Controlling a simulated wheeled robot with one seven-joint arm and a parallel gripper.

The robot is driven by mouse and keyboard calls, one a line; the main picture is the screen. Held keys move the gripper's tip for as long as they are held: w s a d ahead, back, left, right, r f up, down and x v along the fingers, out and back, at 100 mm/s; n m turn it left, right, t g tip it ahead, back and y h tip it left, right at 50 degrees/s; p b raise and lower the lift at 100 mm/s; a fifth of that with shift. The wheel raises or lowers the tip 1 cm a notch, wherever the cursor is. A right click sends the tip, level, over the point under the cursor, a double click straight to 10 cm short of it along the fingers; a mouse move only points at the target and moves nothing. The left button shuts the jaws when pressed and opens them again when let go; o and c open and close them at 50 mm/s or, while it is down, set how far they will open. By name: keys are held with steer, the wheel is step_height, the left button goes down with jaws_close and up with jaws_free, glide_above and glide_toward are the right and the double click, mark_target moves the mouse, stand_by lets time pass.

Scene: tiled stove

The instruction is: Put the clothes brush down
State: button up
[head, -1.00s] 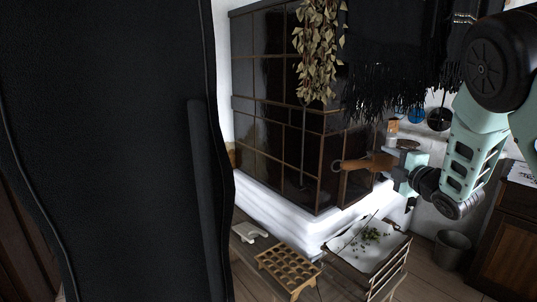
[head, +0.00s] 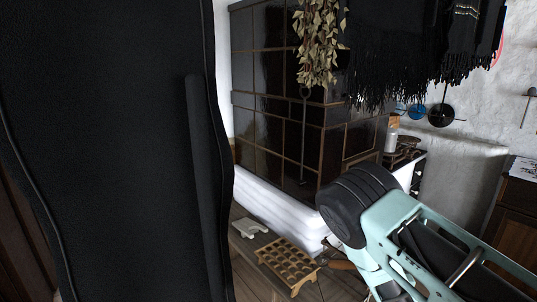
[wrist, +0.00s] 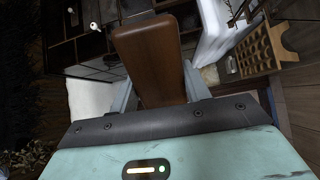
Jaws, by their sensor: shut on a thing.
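The clothes brush is a brown wooden piece that fills the upper middle of the wrist view (wrist: 150,55). My gripper (wrist: 160,88) is shut on it, with one grey finger on each side. In the head view a small brown part of the brush (head: 342,265) shows beside my arm, just right of the wooden rack with round holes. My arm hides the gripper there. The brush's bristles are not visible, and I cannot tell whether it touches anything below.
The holed rack (head: 287,262) stands on a low bench beside a small white object (head: 250,227). It also shows in the wrist view (wrist: 262,52). The dark tiled stove (head: 275,120) with its white ledge (head: 275,208) rises behind. Dried leaves (head: 318,45) and a fringed black cloth (head: 400,60) hang above.

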steer(key=s+d+f+y, duration=0.1)
steer(key=s+d+f, duration=0.1)
steer(key=s+f, duration=0.4)
steer(key=shift+s+f+n, duration=0.4)
steer(key=shift+s, duration=2.05)
